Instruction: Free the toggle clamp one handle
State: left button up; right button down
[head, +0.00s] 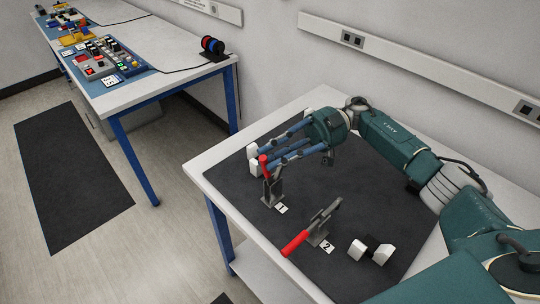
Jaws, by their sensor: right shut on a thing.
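Toggle clamp one (273,188), by the tag marked 1, stands on the dark mat near the left side of the near table. Its red handle (264,166) points upward. My right gripper (270,155) reaches in from the right with its blue fingers closed around the upper part of this handle. The fingers hide some of the handle. Toggle clamp two (322,222), by the tag marked 2, is nearer, with its red handle (295,243) lying low toward the front left. My left gripper is not in view.
A white block (253,152) stands just behind clamp one, close to my fingers. White blocks with a black piece between them (370,250) lie right of clamp two. The mat (390,195) is bare at the middle right. Another bench (150,80) with control boxes stands at the back left.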

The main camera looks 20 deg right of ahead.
jog(key=shift+d+f+m, duration=0.3)
jog(key=shift+d+f, duration=0.1)
jog(key=shift+f, duration=0.35)
jog(key=c, duration=1.5)
grip_release()
jog(key=shift+c, duration=0.2)
jog(key=shift+o, duration=0.3)
jog(key=shift+w+d+f, duration=0.15)
jog(key=shift+d, duration=0.25)
jog(key=shift+w+d+f, duration=0.15)
jog(key=shift+d, duration=0.2)
jog(key=shift+s+a+r, duration=0.2)
jog(key=shift+a+r, duration=0.25)
jog(key=shift+a, duration=0.25)
jog(key=v, duration=0.7)
jog(key=shift+d, duration=0.25)
